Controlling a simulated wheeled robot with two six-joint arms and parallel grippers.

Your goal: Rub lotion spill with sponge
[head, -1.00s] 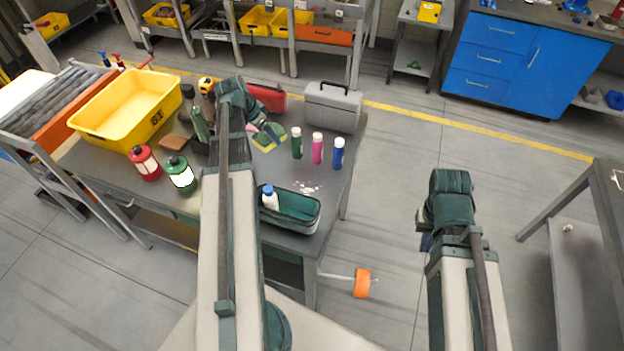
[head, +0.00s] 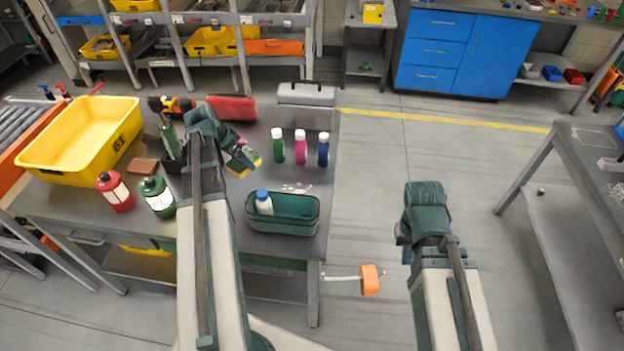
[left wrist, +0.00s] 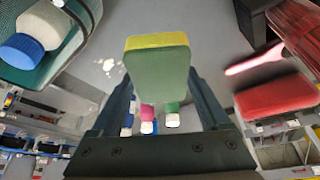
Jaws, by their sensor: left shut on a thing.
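My left gripper (head: 236,149) is shut on a sponge (head: 243,163), green with a yellow layer. The sponge also fills the middle of the left wrist view (left wrist: 157,75). It is left of the green bottle; I cannot tell if it touches the table. The lotion spill (head: 297,188), small white blotches, lies on the grey table (head: 240,243) to the right of the sponge, apart from it. The spill also shows in the left wrist view (left wrist: 110,66). My right gripper (head: 403,250) hangs over the floor right of the table, its fingers mostly hidden.
Green (head: 278,148), pink (head: 300,149) and blue (head: 323,150) bottles stand behind the spill. A teal open case (head: 290,222) with a white, blue-capped bottle (head: 264,203) is in front. A grey toolbox (head: 306,104) and red box (head: 232,107) stand behind; lanterns and a yellow bin (head: 65,165) are left.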

